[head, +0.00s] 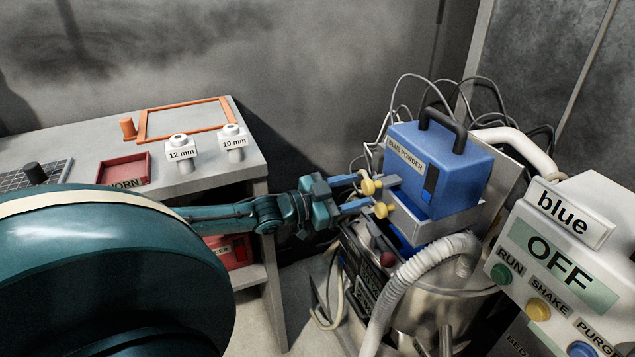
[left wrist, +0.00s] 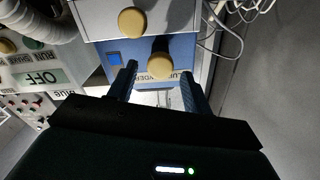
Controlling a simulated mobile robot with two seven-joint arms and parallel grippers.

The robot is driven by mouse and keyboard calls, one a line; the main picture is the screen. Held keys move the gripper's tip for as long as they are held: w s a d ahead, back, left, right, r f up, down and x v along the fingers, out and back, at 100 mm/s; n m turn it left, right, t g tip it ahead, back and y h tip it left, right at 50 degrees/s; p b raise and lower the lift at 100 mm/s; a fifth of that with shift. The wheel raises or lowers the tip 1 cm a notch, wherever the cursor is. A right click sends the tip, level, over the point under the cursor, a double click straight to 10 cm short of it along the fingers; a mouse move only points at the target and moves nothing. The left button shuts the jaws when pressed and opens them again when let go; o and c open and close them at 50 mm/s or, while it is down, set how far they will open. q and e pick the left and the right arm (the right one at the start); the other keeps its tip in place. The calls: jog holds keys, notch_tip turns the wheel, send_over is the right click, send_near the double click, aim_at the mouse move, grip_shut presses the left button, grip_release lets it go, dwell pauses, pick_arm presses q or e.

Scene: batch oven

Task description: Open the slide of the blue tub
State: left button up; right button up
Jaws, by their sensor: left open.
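The blue tub (head: 455,165), labelled BLUE POWDER, has a black handle and sits in a grey holder (head: 432,224). Two yellow knobs face my left gripper. The upper knob (head: 370,187) appears to belong to the tub's slide; it also shows in the left wrist view (left wrist: 160,66), against the tub's blue face. The lower knob (head: 381,210) is on the grey holder and shows in the left wrist view (left wrist: 132,22). My left gripper (head: 366,191) is open, its fingertips to either side of the upper knob. I cannot tell whether they touch it. My right gripper is out of view.
A control box (head: 565,240) marked blue, reading OFF, stands at the right. A ribbed hose (head: 415,270) and loose cables (head: 405,85) surround the holder. The grey bench (head: 205,180) at left carries 12 mm and 10 mm pieces and a red tray (head: 124,168).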

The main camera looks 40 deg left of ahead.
pick_arm(q)
jog(key=p+v, duration=0.3)
jog(key=v, duration=0.6)
jog(key=shift+s, duration=0.3)
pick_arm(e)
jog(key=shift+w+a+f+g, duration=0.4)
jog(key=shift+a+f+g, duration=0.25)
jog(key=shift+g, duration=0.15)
